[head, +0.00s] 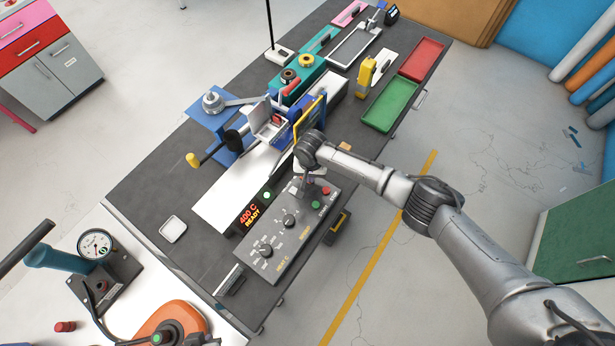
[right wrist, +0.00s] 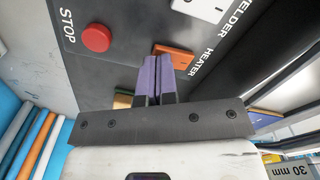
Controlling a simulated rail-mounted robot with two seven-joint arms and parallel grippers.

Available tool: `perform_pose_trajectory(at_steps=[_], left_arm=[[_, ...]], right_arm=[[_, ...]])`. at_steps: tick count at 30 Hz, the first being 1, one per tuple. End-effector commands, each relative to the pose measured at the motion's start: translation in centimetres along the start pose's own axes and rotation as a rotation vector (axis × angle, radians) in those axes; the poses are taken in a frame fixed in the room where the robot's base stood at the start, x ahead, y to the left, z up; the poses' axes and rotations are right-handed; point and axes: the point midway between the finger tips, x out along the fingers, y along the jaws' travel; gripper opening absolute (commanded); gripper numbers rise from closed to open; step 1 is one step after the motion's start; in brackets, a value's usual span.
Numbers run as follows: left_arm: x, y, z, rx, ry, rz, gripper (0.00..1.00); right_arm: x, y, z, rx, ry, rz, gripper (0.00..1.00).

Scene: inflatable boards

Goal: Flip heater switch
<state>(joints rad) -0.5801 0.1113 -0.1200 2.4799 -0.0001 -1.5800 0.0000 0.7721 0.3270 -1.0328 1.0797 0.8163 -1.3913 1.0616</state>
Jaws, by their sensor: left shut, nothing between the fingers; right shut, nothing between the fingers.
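The grey control panel (head: 285,232) is on the near right side of the bench in the head view. Its orange heater switch (right wrist: 180,54) sits beside the HEATER label in the right wrist view. My right gripper (right wrist: 157,62) is shut and empty, its purple fingers in front of the switch and covering part of it. I cannot tell whether the tips touch it. In the head view the right gripper (head: 304,188) is over the panel's far end, with the switch hidden beneath it. A display (head: 250,215) reads "400 C READY" beside a green lamp (head: 267,195). No left gripper can be made out.
A red STOP button (right wrist: 97,38) and a white switch (right wrist: 209,8) near the WELDER label are close to the right fingers. Panel knobs (head: 267,251) lie nearer. A blue-framed machine (head: 215,120) stands behind. Green (head: 391,105) and red (head: 421,60) trays lie far right.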

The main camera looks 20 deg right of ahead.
Motion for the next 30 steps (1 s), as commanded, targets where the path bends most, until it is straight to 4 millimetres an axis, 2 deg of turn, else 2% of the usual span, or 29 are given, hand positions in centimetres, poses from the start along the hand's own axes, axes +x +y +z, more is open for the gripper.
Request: perform_pose_trajectory(at_steps=[20, 30], left_arm=[[0.5, -0.4, 0.2, 0.013, -0.002, -0.011, 0.0], [-0.7, -0.3, -0.1, 0.011, -0.002, -0.009, 0.0]], right_arm=[[1.0, 0.0, 0.0, 0.0, 0.0, -0.001, 0.0], [-0.1, 0.0, 0.0, 0.001, 0.0, -0.001, 0.0]])
